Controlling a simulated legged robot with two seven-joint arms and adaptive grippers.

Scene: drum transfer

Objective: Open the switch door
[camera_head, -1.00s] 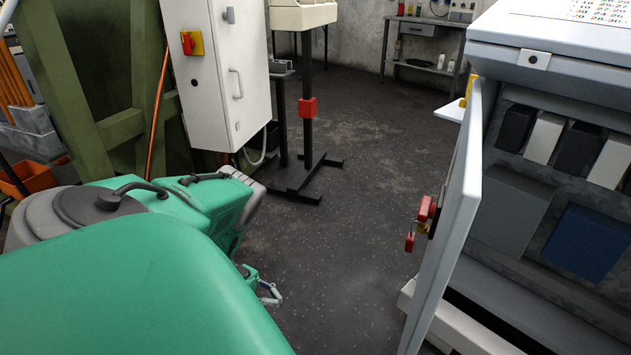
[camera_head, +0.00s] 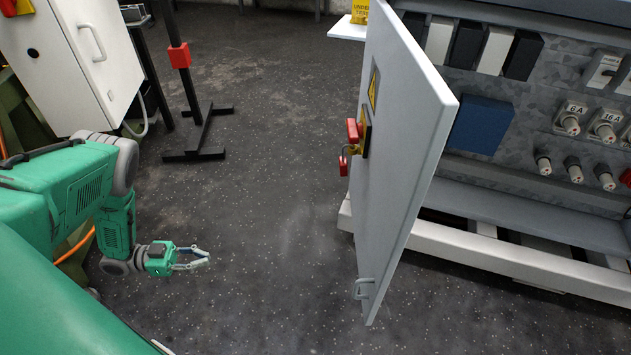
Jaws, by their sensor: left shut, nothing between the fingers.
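The switch door (camera_head: 408,140) is a light grey panel that stands swung out from the cabinet (camera_head: 490,80). Its outer face carries a red handle with a padlock (camera_head: 353,133), a yellow warning sticker and a small grey pull handle (camera_head: 364,289) near the bottom. The cabinet's inside shows, with switches and fuses. My left gripper (camera_head: 203,258) is at the lower left, over the floor and well apart from the door. It is shut with nothing in it. My right gripper is not in view.
A white wall box (camera_head: 75,60) with its own handle is at the upper left. A dark stand (camera_head: 200,125) with a red box stands behind it. A white shelf with a yellow item (camera_head: 360,10) is behind the door. The floor between my left gripper and the door is clear.

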